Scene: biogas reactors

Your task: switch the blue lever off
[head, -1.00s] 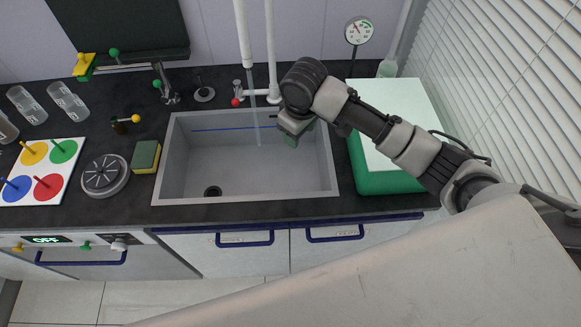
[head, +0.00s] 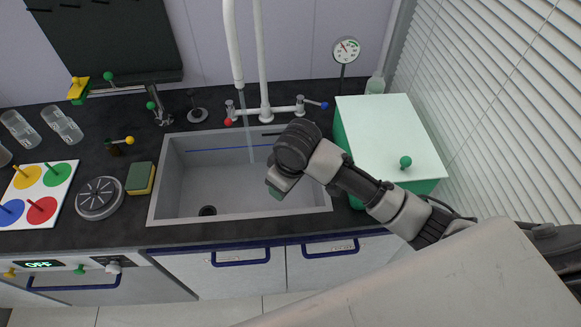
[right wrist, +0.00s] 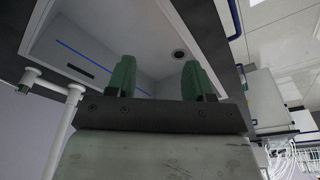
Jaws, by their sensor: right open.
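The blue lever (head: 322,104) is a small handle at the right end of the white tap (head: 265,113) behind the sink. It points to the right. A red lever (head: 228,121) sits at the tap's left end. A thin stream of water (head: 251,140) runs from the spout into the sink. My right gripper (head: 277,190) hangs over the right part of the sink, in front of the blue lever and apart from it. In the right wrist view its two green fingers (right wrist: 158,82) are spread with nothing between them. My left gripper is not in view.
A green box with a pale lid (head: 385,130) stands right of the sink (head: 155,190). A gauge (head: 346,50) stands behind it. A sponge (head: 141,178), a round grey disc (head: 100,198) and a board with coloured discs (head: 60,200) lie to the left.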

